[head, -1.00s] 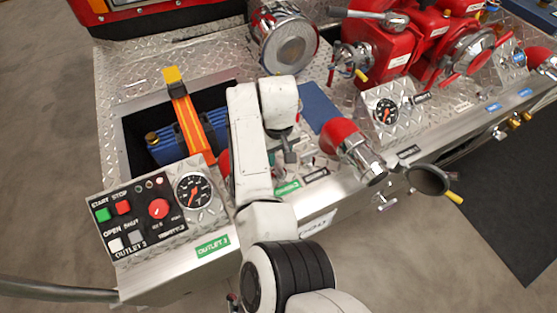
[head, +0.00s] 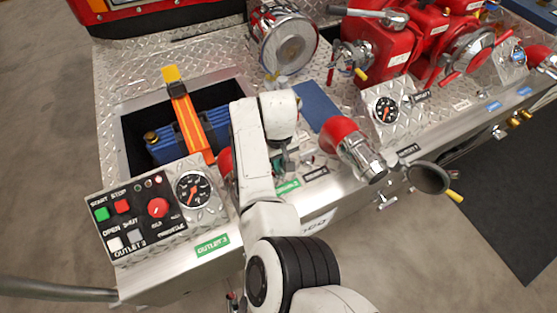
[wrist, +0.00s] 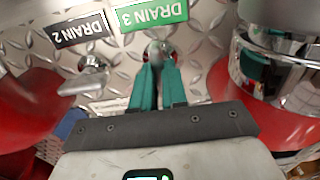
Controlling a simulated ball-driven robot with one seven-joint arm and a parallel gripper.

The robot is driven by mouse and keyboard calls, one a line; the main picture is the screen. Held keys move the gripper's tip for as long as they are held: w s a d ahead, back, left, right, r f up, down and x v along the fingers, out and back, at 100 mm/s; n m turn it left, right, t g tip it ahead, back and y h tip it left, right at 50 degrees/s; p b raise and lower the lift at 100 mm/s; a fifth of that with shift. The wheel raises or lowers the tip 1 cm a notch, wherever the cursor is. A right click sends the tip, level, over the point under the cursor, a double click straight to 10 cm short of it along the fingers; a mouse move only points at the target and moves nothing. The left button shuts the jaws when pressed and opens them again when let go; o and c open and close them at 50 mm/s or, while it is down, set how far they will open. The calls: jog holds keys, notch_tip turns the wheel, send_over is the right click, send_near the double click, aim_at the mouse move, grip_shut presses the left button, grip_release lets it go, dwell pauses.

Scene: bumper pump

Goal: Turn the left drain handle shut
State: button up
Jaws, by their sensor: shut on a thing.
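The left drain handle is the one by the green DRAIN 3 label (wrist: 151,13); that label also shows in the head view (head: 287,187). In the wrist view my gripper (wrist: 158,62) has its green fingers closed together on the drain 3 handle (wrist: 157,47). The fingers cover most of this handle, so its angle is hard to tell. In the head view my arm hides the handle and most of the gripper. The drain 2 handle (wrist: 86,80), a silver lever, sits free beside it under the black DRAIN 2 label (wrist: 81,30).
A red and chrome outlet (head: 356,150) stands close to the right of the gripper. Another red body (head: 225,160) shows partly behind my arm on the left. The control panel (head: 150,210) and gauge (head: 193,190) lie farther left.

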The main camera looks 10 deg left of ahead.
grip_shut()
jog(key=shift+m, duration=0.3)
jog(key=m, duration=0.3)
jog(key=shift+m, duration=0.3)
jog(key=m, duration=0.4)
jog(key=shift+m, duration=0.3)
jog(key=m, duration=0.4)
jog(key=shift+m, duration=2.5)
jog(key=o, duration=0.6)
grip_release()
